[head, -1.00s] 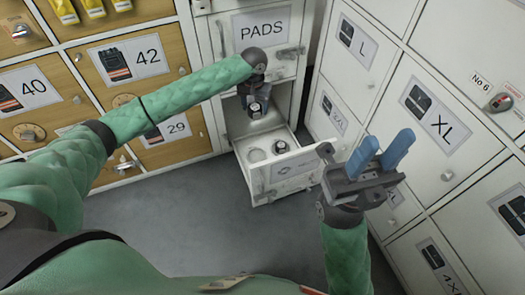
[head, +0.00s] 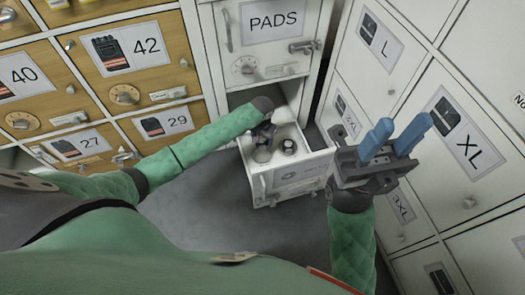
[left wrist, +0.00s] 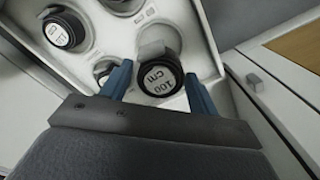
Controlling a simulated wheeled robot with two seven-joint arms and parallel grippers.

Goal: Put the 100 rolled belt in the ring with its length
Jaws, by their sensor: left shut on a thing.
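The rolled belt marked 100 cm (left wrist: 158,76) is a black roll with a white round label and a grey tab. It sits between the blue fingers of my left gripper (left wrist: 162,88), which is shut on it. In the head view my left gripper (head: 264,138) reaches down into the open white drawer (head: 292,180). A second black roll (left wrist: 65,28) stands in a ring at the upper left of the wrist view; its label is hard to read. Whether the held roll is inside a ring cannot be told. My right gripper (head: 395,140) is open and empty.
The drawer pulls out below the PADS locker (head: 272,22). Wooden lockers (head: 125,60) stand at the left, and white lockers with size labels (head: 465,140) at the right, near my right gripper. Grey floor (head: 200,215) in front is clear.

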